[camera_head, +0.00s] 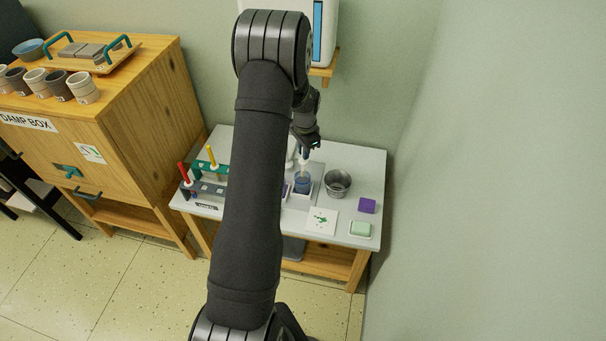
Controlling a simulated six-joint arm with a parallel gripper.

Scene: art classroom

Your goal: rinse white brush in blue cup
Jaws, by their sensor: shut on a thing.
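My gripper (305,147) points down over the back middle of the white table. It is shut on the white brush (304,169), which hangs roughly upright below the fingers. The blue cup (303,187) stands directly below it, in a white holder. The brush's lower end is at the cup's mouth and seems to be inside it; the tip and its depth are hidden. My arm covers the table left of the cup.
A grey metal pail (338,183) stands close to the cup's right. A painted white card (321,221), a purple block (367,206) and a green sponge (360,228) lie in front and right. Racks with a red brush (183,172) and yellow brush (211,155) stand left.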

